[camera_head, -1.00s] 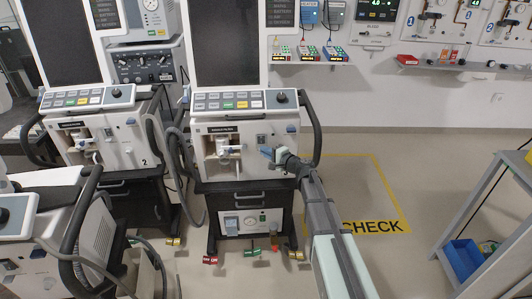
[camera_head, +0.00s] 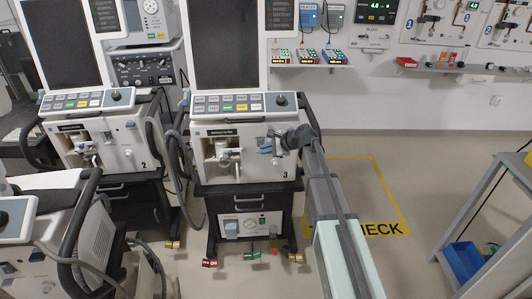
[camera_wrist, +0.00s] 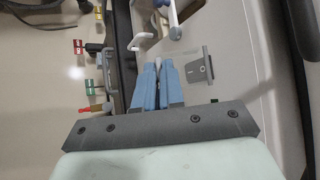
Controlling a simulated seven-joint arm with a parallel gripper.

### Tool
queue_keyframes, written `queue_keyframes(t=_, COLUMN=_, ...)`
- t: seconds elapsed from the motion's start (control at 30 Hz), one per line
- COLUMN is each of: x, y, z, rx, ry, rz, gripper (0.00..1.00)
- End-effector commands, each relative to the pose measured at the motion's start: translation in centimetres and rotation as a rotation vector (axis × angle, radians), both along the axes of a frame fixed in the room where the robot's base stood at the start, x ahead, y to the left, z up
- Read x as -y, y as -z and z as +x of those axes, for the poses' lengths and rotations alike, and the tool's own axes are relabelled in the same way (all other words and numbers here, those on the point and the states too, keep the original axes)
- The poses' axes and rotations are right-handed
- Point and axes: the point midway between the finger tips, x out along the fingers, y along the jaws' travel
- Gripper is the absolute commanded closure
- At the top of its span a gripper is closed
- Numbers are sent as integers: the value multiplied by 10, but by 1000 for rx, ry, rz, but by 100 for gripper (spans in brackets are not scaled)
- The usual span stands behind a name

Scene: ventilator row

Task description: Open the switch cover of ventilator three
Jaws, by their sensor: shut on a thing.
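Ventilator three (camera_head: 222,178), marked "3", stands in the middle of the head view. My gripper (camera_head: 268,147) is at the upper right of its front panel, reaching in from the right. In the wrist view, its two blue fingers (camera_wrist: 158,84) are close together on a thin pale edge between their tips, apparently the switch cover (camera_wrist: 158,64). Most of the cover is hidden by the fingers, so its angle cannot be told. A grey switch plate (camera_wrist: 199,67) with a white mark is just right of the fingers.
My arm passes in front of ventilator three's right side handle. Ventilator two (camera_head: 108,150) stands close on the left, with hoses between. A grey shelf (camera_head: 490,200) with a blue bin (camera_head: 464,260) is at the right.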

Motion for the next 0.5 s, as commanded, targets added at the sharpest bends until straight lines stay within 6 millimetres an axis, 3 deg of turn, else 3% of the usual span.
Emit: queue_keyframes(t=0.5, x=-1, y=-33, z=9, rx=-466, ry=-1, rz=-31, gripper=100)
